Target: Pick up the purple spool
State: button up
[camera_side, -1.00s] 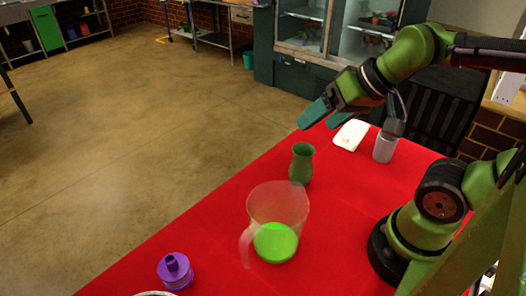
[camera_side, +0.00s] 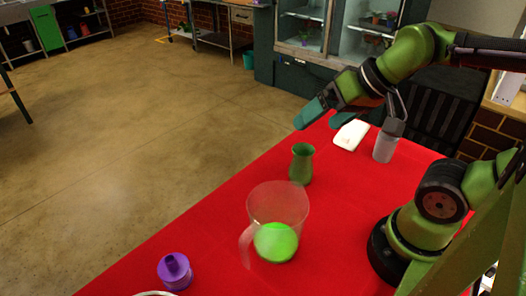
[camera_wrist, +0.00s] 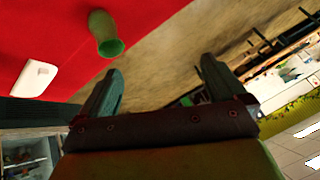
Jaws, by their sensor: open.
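The purple spool (camera_side: 175,272) stands on the red table at the front left in the side view, near the table's left edge. It has a wide ridged body and a narrower neck with a dark opening on top. My gripper (camera_side: 325,118) is raised in the air at the far end of the table, well away from the spool. Its two teal fingers are apart with nothing between them. In the wrist view the gripper (camera_wrist: 160,95) is also open and empty. The spool is not visible in the wrist view.
A clear jug (camera_side: 277,210) with green liquid stands between spool and arm base. A green vase (camera_side: 301,164) stands beyond it; it also shows in the wrist view (camera_wrist: 105,35). A white item (camera_side: 351,135) and a translucent cup (camera_side: 385,147) are at the back. A white rim (camera_side: 155,293) is cut off below.

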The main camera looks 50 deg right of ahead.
jog(key=n+g+h, duration=0.2)
jog(key=n+g, duration=0.4)
jog(key=g, duration=0.1)
send_over(174, 269)
jog(key=w, duration=0.1)
notch_tip(174, 269, down, 7)
jog(key=f, duration=1.1)
jog(key=shift+d, duration=0.4)
jog(key=shift+a+f, duration=0.15)
jog(key=shift+f, duration=1.4)
jog(key=shift+a+f, duration=0.1)
jog(key=shift+f, duration=1.45)
jog(key=shift+r, duration=0.1)
jog(key=c, duration=1.1)
